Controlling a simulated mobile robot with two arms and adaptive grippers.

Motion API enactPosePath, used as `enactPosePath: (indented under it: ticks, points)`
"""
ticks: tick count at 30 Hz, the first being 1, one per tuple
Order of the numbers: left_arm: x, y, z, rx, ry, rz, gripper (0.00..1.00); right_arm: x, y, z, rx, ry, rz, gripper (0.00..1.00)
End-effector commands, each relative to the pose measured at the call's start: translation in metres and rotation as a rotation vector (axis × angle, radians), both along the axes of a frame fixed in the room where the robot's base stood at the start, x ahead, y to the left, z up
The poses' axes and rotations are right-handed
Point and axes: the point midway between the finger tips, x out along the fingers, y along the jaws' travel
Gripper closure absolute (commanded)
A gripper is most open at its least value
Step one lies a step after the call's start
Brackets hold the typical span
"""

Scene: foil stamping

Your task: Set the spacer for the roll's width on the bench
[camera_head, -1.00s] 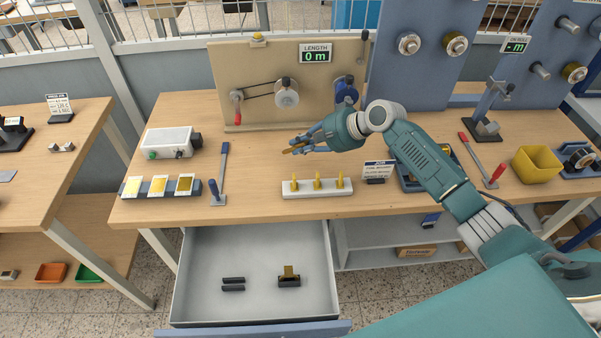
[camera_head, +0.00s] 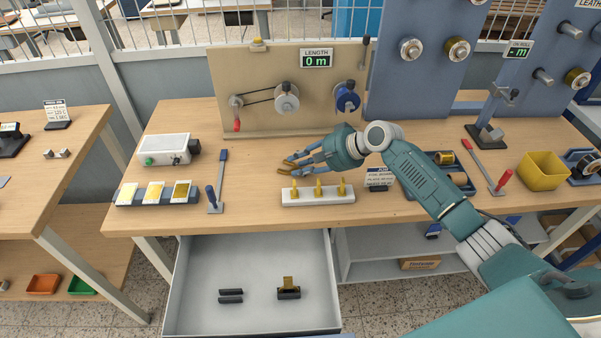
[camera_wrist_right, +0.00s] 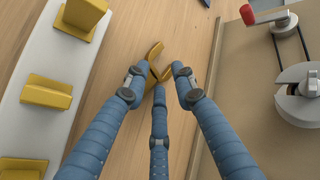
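A white rack (camera_head: 304,199) near the bench's front edge holds three upright yellow spacers, the left one (camera_head: 294,190), the middle one (camera_head: 318,188) and the right one (camera_head: 342,187). The rack (camera_wrist_right: 40,50) also fills the left of the right wrist view. My right gripper (camera_head: 286,167) is just behind the rack's left end, low over the bench. My left gripper is out of view.
Behind stands a beige winding board (camera_head: 250,85) with a LENGTH display. A lever (camera_head: 216,185), foil samples (camera_head: 154,193) and a card (camera_head: 379,178) flank the rack. An open drawer (camera_head: 250,260) juts out below. A yellow bin (camera_head: 541,170) stands at the right.

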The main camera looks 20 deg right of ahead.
Motion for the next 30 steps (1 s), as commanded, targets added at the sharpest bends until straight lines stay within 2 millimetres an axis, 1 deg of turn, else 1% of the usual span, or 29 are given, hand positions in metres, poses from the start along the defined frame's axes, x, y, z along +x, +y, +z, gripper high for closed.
enactPosePath:
  ticks: [2,5,9,21,25,30]
  points:
    - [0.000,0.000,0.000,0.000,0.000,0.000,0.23,0.000,0.000,0.000,0.000,0.000,0.000,0.74]
    - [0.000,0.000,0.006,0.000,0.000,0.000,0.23,-0.002,-0.002,0.005,0.000,0.000,-0.001,0.74]
    - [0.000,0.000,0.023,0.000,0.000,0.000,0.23,-0.011,-0.011,0.018,-0.002,0.001,-0.002,0.74]
    - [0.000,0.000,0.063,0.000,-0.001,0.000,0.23,-0.037,-0.036,0.048,-0.002,0.001,-0.001,0.74]
    - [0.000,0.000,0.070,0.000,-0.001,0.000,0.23,-0.043,-0.041,0.052,-0.001,0.001,0.000,0.74]
    - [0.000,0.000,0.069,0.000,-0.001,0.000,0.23,-0.044,-0.043,0.052,0.000,0.000,0.000,0.74]
